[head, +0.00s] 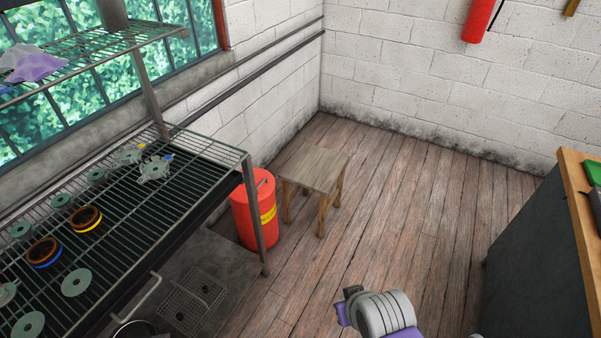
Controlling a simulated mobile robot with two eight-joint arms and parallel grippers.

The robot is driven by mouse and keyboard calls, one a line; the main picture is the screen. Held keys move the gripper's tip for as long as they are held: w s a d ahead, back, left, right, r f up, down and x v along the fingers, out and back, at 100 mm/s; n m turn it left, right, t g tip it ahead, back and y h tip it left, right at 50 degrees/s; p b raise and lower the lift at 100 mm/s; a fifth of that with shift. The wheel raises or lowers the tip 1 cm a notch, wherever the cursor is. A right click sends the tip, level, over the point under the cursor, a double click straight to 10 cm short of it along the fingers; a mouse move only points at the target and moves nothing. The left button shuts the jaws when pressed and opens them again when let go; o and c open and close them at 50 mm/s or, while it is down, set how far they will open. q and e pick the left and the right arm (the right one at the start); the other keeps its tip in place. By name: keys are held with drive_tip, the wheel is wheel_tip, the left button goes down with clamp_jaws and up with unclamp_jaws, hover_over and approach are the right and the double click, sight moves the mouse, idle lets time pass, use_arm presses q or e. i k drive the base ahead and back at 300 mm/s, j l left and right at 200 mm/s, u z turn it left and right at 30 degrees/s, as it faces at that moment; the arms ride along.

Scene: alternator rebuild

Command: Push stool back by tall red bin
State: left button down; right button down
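A wooden stool (316,168) with a square grey-brown top stands upright on the plank floor near the room's corner. The tall red bin (252,213), with a yellow label and a handle on its lid, stands just left of the stool. A shelf post partly hides the bin. The gap between stool and bin is small; I cannot tell whether they touch. Part of one of my arms (378,312), grey and purple, shows at the bottom, well in front of the stool. No gripper fingers are clearly visible.
A wire shelf rack (150,215) with several metal discs and rings fills the left. A workbench (545,255) stands at the right edge. A red cylinder (478,20) hangs on the back wall. The floor (420,200) between stool and workbench is clear.

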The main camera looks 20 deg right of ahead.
sight(316, 168)
drive_tip(key=i+l+u, duration=0.3)
drive_tip(key=l+u, duration=0.15)
drive_tip(key=l, duration=0.15)
drive_tip(key=i+l+u, duration=0.2)
drive_tip(key=l, duration=0.15)
drive_tip(key=i+l, duration=0.1)
drive_tip(key=l, duration=0.3)
drive_tip(key=i+l, duration=0.1)
drive_tip(key=l, duration=0.3)
drive_tip(key=i+l+u, duration=0.1)
drive_tip(key=l, duration=0.3)
drive_tip(key=i+l, duration=0.1)
drive_tip(key=l, duration=0.35)
